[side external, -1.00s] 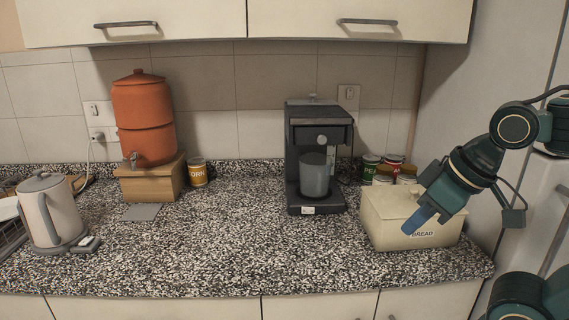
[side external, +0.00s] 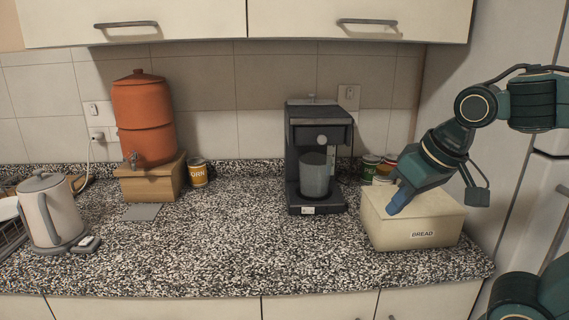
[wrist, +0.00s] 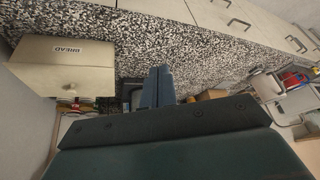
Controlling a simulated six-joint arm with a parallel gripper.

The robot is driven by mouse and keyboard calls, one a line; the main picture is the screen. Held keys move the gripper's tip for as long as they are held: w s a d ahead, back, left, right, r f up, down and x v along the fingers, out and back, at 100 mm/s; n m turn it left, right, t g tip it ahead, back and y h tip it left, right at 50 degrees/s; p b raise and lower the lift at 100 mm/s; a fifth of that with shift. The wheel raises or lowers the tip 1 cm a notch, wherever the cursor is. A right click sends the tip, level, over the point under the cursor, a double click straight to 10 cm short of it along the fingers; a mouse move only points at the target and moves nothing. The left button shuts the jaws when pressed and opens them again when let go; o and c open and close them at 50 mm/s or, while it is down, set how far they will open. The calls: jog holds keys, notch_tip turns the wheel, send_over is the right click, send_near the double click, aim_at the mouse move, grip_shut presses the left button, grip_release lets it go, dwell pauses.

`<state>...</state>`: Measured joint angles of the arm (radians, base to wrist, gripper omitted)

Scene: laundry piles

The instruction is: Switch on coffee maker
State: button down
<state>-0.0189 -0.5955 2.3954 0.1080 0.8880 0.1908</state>
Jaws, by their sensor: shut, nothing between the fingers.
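The coffee maker (side external: 320,200) is a dark grey machine on the counter, right of centre, with a round light knob (side external: 322,140) on its front. A grey translucent cup (side external: 315,178) stands on its base under the spout. My gripper (side external: 392,208) is shut and empty, its blue fingers pointing down and left in front of the bread box, right of the coffee maker and apart from it. In the wrist view the fingers (wrist: 157,85) are together and hide most of the coffee maker behind them.
A cream bread box (side external: 425,222) sits close by my gripper, with several cans (side external: 370,165) behind it. An orange water filter (side external: 143,120) on a wooden stand and a kettle (side external: 48,215) are at the left. The counter's middle (side external: 235,230) is clear. Cabinets (side external: 350,10) hang above.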

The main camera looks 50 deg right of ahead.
aim_at(308, 211)
jog(key=w+d+f+m+g+h, duration=0.2)
jog(key=w+d+f+m, duration=0.1)
jog(key=w+m, duration=0.65)
jog(key=w+d+f+m+g+h, duration=0.25)
jog(key=w+m, duration=0.45)
jog(key=w, duration=0.5)
jog(key=w+d+f+m+h, duration=0.1)
jog(key=w+f+m+h, duration=0.1)
jog(key=w+f+m, duration=0.4)
jog(key=shift+w+d+f+m+g, duration=0.25)
jog(key=shift+f+m+g, duration=0.2)
jog(key=shift+f+m, duration=0.4)
jog(key=shift+d+f, duration=0.1)
jog(key=shift+f, duration=0.1)
jog(key=x, duration=0.9)
jog(key=shift+d+f, duration=0.1)
jog(key=shift+f, duration=0.05)
jog(key=shift+w+d+f, duration=0.15)
jog(key=shift+w+d, duration=0.4)
jog(key=shift+d, duration=0.25)
jog(key=shift+w+d, duration=0.7)
jog(key=shift+d, duration=0.2)
